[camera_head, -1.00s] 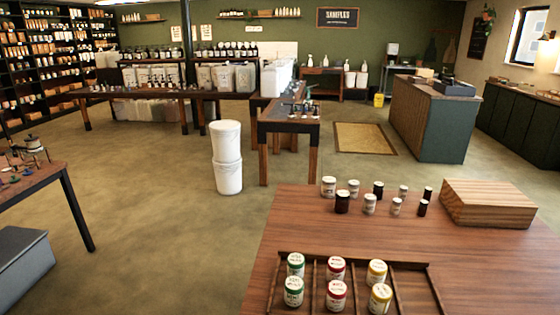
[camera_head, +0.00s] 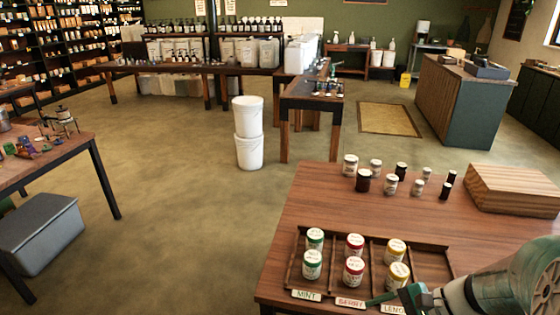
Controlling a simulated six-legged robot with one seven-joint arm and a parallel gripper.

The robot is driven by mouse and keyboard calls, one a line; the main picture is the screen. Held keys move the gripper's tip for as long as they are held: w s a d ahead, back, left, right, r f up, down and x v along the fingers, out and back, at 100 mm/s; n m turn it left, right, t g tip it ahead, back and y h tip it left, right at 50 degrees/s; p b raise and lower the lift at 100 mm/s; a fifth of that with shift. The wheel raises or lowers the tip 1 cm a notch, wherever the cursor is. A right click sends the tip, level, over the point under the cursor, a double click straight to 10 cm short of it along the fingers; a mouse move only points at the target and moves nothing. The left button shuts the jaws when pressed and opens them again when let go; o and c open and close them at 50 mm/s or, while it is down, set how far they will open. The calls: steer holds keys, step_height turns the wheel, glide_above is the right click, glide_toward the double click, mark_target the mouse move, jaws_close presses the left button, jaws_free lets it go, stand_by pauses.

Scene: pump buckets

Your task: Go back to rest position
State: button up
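My gripper (camera_head: 388,300) shows at the bottom right edge, at the end of my pale green and grey arm. Its dark green fingers are at the front edge of the wooden tray (camera_head: 440,263), by the lemon label (camera_head: 394,308). I cannot tell if they touch the tray or how far apart they are. No object shows between them. The tray stands on the near table and holds two green-lidded jars (camera_head: 312,263), two red-lidded jars (camera_head: 353,270) and two yellow-lidded jars (camera_head: 397,275), in columns. Mint (camera_head: 306,295) and berry (camera_head: 351,302) labels also show.
Several small jars (camera_head: 391,186) and a wooden block (camera_head: 514,190) stand at the back of this table. Two stacked white buckets (camera_head: 249,143) stand on the floor. A side table (camera_head: 60,158) and grey bin (camera_head: 42,235) are at left. Open floor lies between.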

steer(key=s+a+r+n+t+h, duration=0.2)
steer(key=a+r+n+h, duration=0.6)
steer(key=r+n, duration=0.5)
steer(key=shift+s+a+r+n+t+h, duration=0.2)
steer(key=shift+s+r+n+t+h, duration=0.15)
steer(key=shift+s+h, duration=0.2)
